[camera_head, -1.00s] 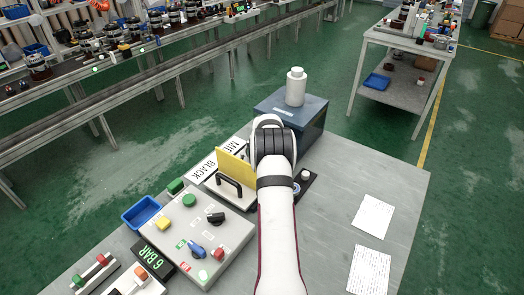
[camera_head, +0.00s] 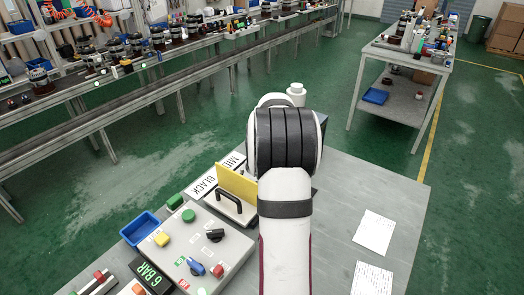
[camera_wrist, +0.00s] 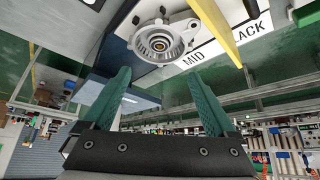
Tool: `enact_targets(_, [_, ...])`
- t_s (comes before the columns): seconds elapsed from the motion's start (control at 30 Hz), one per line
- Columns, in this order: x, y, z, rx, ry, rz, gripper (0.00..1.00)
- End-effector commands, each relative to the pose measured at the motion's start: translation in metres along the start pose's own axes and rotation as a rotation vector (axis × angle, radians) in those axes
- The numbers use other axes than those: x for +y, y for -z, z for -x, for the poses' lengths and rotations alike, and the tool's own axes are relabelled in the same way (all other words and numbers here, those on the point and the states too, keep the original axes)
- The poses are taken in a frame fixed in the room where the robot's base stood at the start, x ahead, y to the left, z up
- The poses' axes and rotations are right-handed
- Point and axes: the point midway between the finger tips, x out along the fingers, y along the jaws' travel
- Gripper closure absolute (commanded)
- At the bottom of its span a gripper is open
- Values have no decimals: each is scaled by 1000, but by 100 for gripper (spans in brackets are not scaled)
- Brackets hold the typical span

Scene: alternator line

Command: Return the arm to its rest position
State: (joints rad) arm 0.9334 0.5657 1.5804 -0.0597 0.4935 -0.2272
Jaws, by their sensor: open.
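My arm (camera_head: 286,210) reaches over the grey table in the head view, and its dark-banded wrist joint hides my gripper there. In the wrist view my gripper (camera_wrist: 158,78) is open, with two green fingers spread wide and nothing between them. A round silver metal part with a ringed centre (camera_wrist: 158,43) lies beyond the fingertips, apart from them. It sits near the MID and BLACK labels and is hidden behind my arm in the head view.
A control panel (camera_head: 180,246), a blue bin (camera_head: 139,229) and a yellow plate (camera_head: 237,184) stand left of my arm. Papers (camera_head: 373,230) lie right. A conveyor (camera_head: 150,78) runs behind.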

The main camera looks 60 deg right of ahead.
Motion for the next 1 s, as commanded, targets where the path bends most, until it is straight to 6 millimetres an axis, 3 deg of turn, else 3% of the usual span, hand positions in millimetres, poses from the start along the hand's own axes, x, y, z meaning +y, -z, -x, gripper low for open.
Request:
enact_targets(0.17, [-1, -1, 5, -2, 2, 1, 8])
enact_targets(0.23, [-16, -6, 14, -16, 18, 8, 8])
enact_targets(0.3, [-52, -22, 38, -55, 57, 29, 8])
enact_targets(0.37, [-93, -48, 71, -111, 103, 57, 8])
enact_targets(0.43, [-138, -94, 114, -193, 156, 97, 8])
enact_targets(0.5, [-169, -147, 159, -280, 197, 140, 8])
enact_targets(0.57, [-185, -197, 196, -358, 224, 179, 8])
enact_targets(0.6, [-189, -232, 218, -411, 235, 207, 8])
enact_targets(0.7, [-182, -310, 264, -529, 246, 274, 8])
enact_targets(0.8, [-163, -366, 290, -616, 239, 326, 8])
enact_targets(0.9, [-148, -396, 301, -666, 227, 353, 8])
enact_targets(1.0, [-142, -404, 304, -682, 221, 361, 8])
